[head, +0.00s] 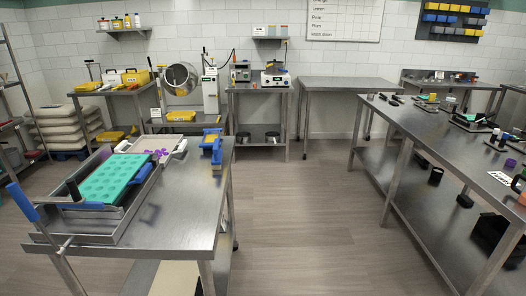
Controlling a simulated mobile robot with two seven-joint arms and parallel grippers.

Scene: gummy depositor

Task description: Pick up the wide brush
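I cannot make out the wide brush for certain in the head view. Small dark items (390,98) lie on the long steel table at the right, too small to tell apart. Neither of my grippers shows in the head view.
The left steel table (190,205) holds a green mould (117,177) with round cavities in a metal frame. The right steel table (440,140) carries several small items. A bare steel table (350,84) stands at the back. The floor (310,215) between the tables is clear.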

